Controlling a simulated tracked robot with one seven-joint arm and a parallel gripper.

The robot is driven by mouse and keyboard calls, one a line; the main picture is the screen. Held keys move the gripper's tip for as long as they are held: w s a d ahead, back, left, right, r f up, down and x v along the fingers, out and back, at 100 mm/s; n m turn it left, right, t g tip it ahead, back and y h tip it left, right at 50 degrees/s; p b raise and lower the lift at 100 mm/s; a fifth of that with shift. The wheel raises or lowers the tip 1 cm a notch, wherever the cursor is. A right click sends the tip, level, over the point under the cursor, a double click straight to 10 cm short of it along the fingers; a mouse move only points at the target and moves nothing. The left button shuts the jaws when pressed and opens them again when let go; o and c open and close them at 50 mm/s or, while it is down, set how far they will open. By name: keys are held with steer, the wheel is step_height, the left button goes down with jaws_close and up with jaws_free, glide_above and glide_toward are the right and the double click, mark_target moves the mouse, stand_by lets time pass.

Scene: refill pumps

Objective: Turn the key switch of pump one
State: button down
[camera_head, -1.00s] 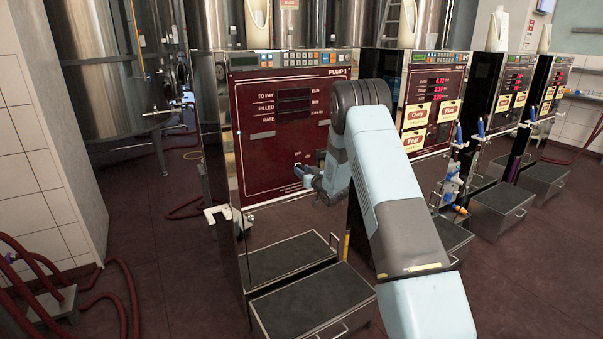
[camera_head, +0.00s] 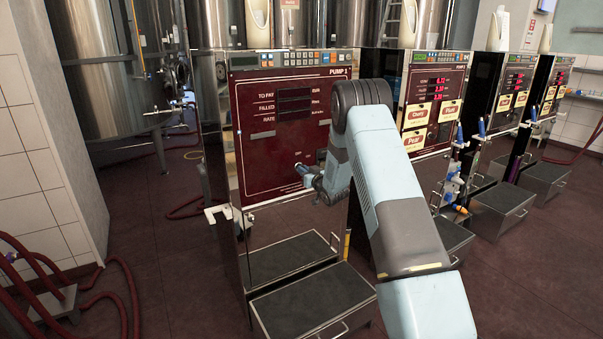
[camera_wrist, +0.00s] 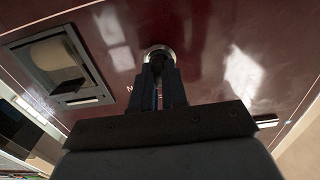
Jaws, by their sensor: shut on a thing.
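Pump one (camera_head: 283,107) is the cabinet with the dark red front panel marked PUMP 1, left of centre in the head view. Its displays are dark. My gripper (camera_head: 303,170) is at the lower middle of this panel. In the wrist view the key switch (camera_wrist: 158,51) shows as a round metal collar on the red panel. My gripper (camera_wrist: 159,80) points straight at it, with both fingers close together at the collar, shut on the key switch. The fingers hide most of the switch, so its turn angle cannot be told.
A recessed slot (camera_wrist: 62,67) is in the panel, left of the fingers in the wrist view. A step box (camera_head: 312,300) stands on the floor before pump one. More pumps (camera_head: 435,100) with lit displays stand to the right. Red hoses (camera_head: 120,290) lie at left.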

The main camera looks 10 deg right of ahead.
steer(key=shift+d+m, duration=0.1)
steer(key=shift+m, duration=5.8)
steer(key=shift+f, duration=0.1)
steer(key=c, duration=1.2)
jaws_free()
steer(key=shift+o, duration=0.2)
steer(key=v, duration=1.3)
steer(key=shift+s, duration=0.35)
steer(key=shift+d, duration=0.1)
